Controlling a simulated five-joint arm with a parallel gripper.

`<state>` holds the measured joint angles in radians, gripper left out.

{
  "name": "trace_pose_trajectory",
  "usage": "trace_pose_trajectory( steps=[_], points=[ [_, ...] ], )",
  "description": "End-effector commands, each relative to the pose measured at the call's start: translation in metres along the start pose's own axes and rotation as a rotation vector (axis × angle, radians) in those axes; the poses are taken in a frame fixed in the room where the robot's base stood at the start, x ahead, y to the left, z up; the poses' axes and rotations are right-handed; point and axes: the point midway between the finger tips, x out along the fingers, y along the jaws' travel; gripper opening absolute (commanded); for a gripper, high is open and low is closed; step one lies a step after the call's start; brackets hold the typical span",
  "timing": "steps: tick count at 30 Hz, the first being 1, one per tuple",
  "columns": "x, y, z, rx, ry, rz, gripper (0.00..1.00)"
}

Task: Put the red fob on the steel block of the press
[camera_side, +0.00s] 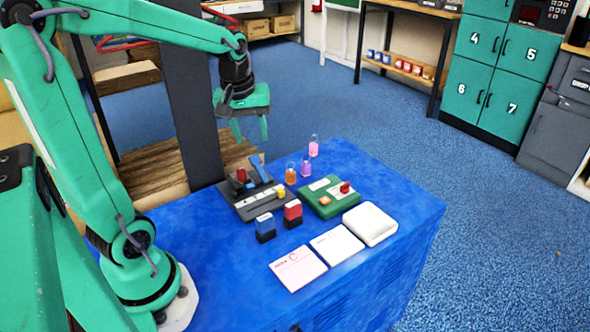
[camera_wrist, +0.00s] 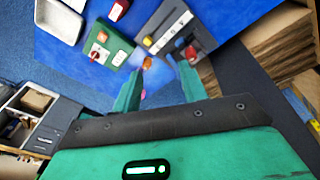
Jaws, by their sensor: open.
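A small red piece, which looks like the red fob (camera_side: 345,187), sits on the green board (camera_side: 318,208); it also shows in the wrist view (camera_wrist: 94,57). The dark base with a blue lever, which looks like the press (camera_side: 244,212), stands to its left and carries white squares, a yellow knob (camera_side: 281,192) and a dark red part (camera_side: 241,175). I cannot tell the steel block apart on it. My gripper (camera_side: 250,134) is open and empty, high above the far edge of the table, behind the press. In the wrist view its fingers (camera_wrist: 158,72) are spread apart.
Three vials (camera_side: 291,173) stand beyond the boards. A white tray (camera_side: 369,224) and two cards (camera_side: 298,269) lie nearer. The blue table's front left (camera_side: 225,275) is clear.

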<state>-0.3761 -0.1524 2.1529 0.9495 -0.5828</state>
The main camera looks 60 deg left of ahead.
Motion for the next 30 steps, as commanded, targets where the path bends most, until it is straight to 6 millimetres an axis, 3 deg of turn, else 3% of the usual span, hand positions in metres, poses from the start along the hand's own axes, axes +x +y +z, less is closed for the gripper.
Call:
trace_pose_trajectory(
  steps=[9,18,24,30],
  points=[
    [-0.037,0.012,0.069,0.421,0.105,0.101,0.43],
    [-0.053,0.008,0.124,0.779,0.208,0.181,0.43],
    [-0.055,0.004,0.142,0.909,0.249,0.209,0.43],
    [-0.055,0.003,0.146,0.938,0.256,0.213,0.43]
  ],
)
